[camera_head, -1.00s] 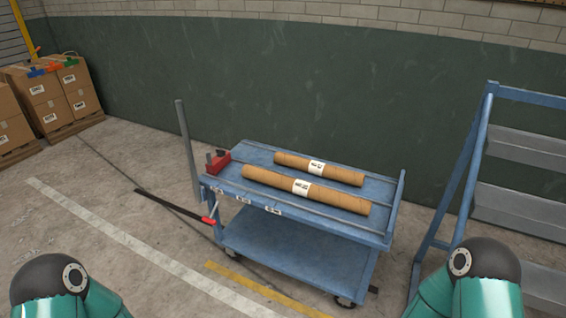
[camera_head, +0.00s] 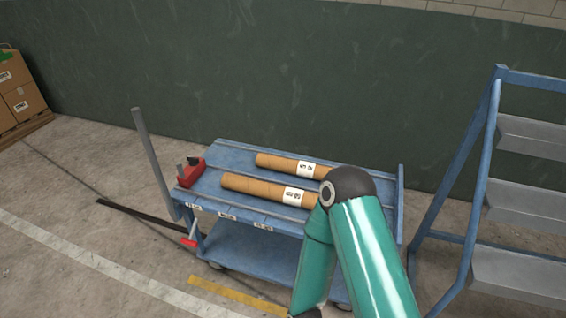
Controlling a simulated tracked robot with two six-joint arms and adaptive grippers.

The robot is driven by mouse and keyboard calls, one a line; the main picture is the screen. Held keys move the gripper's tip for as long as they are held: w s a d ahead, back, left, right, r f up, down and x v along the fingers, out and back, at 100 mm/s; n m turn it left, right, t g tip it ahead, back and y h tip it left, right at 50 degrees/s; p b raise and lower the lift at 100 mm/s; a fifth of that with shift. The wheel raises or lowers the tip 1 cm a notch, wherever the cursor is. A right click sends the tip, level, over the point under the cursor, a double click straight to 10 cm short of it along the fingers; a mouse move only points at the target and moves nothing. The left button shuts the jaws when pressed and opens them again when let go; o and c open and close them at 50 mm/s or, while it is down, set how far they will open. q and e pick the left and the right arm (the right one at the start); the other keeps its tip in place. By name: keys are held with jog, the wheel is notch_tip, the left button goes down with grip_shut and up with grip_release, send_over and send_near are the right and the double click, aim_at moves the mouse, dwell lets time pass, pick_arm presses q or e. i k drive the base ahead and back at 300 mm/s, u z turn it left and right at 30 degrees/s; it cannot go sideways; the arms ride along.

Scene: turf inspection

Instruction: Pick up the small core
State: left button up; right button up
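Two brown cardboard cores with white labels lie on the top deck of a blue cart (camera_head: 228,154). The shorter core, at the back (camera_head: 279,163), is the small one. The longer core (camera_head: 250,186) lies in front of it, roughly parallel and apart. One of my teal arms, coming in from the lower right, covers the right ends of both cores. No gripper shows in the view, so neither gripper's state can be seen.
A red device (camera_head: 190,172) sits on the cart's left end beside a grey upright post (camera_head: 152,160). A blue rack with grey shelves (camera_head: 520,205) stands at right. Cardboard boxes (camera_head: 22,100) stand at far left. Floor at left is mostly open.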

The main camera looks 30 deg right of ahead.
aim_at(303, 169)
jog(key=z, duration=0.05)
jog(key=i, duration=0.85)
jog(key=z, duration=0.6)
